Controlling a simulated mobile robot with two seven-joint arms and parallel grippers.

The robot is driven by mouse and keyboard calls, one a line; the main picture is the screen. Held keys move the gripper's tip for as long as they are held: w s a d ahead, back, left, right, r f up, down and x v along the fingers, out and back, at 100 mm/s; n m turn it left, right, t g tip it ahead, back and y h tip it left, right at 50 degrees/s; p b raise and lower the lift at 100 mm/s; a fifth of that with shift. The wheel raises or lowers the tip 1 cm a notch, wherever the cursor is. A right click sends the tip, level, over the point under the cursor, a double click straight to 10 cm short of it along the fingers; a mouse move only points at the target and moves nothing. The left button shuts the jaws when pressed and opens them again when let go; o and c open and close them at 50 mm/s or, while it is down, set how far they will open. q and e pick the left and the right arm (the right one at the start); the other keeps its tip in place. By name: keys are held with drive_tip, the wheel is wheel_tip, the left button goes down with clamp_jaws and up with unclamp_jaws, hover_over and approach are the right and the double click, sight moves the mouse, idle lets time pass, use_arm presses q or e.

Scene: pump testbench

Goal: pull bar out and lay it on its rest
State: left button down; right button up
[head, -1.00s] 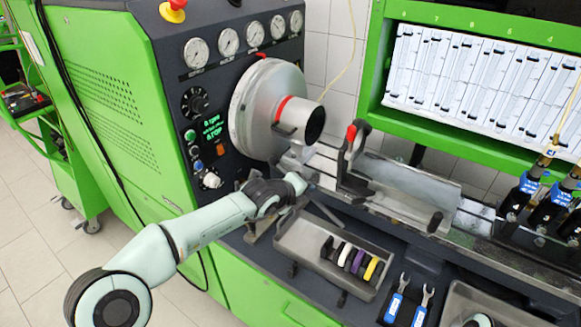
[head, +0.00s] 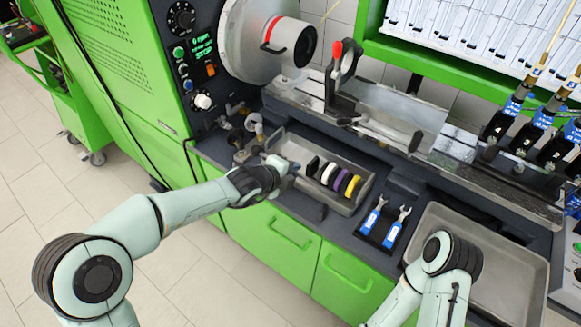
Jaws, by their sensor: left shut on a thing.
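My left gripper (head: 286,170) is shut at the left end of the metal tray, below the big round drum. What it holds is small and mostly hidden by the fingers; it appears to be the bar, but I cannot make out its length or tilt. I cannot single out the bar's rest. A short dark handle (head: 273,36) crosses the front of the drum's cylinder, near its red band. My right arm (head: 440,280) shows at the bottom right; its gripper is out of view.
The metal tray (head: 350,207) holds several coloured rings. Two blue-handled wrenches (head: 382,222) lie right of it. An empty larger tray (head: 510,275) is at the right. The bench rail with a red-tipped upright clamp (head: 340,70) runs behind. Fittings (head: 245,135) stand left of the gripper.

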use_arm(q)
wheel_tip(320, 180, down, 4)
drive_tip(key=b, duration=0.3)
drive_tip(key=shift+f, duration=0.1)
drive_tip(key=shift+f+b, duration=1.2)
drive_tip(key=shift+b, duration=0.1)
use_arm(e)
drive_tip(key=shift+s+f, duration=0.2)
drive_tip(key=shift+f, duration=1.25)
drive_tip(key=shift+s+f, duration=0.15)
drive_tip(key=shift+f, duration=1.25)
use_arm(q)
drive_tip(key=shift+f+b, duration=1)
drive_tip(key=shift+f, duration=0.1)
use_arm(e)
drive_tip(key=shift+s+f, duration=0.2)
drive_tip(key=shift+f, duration=0.8)
use_arm(q)
drive_tip(key=c, duration=1)
unclamp_jaws()
drive_tip(key=shift+s, duration=0.1)
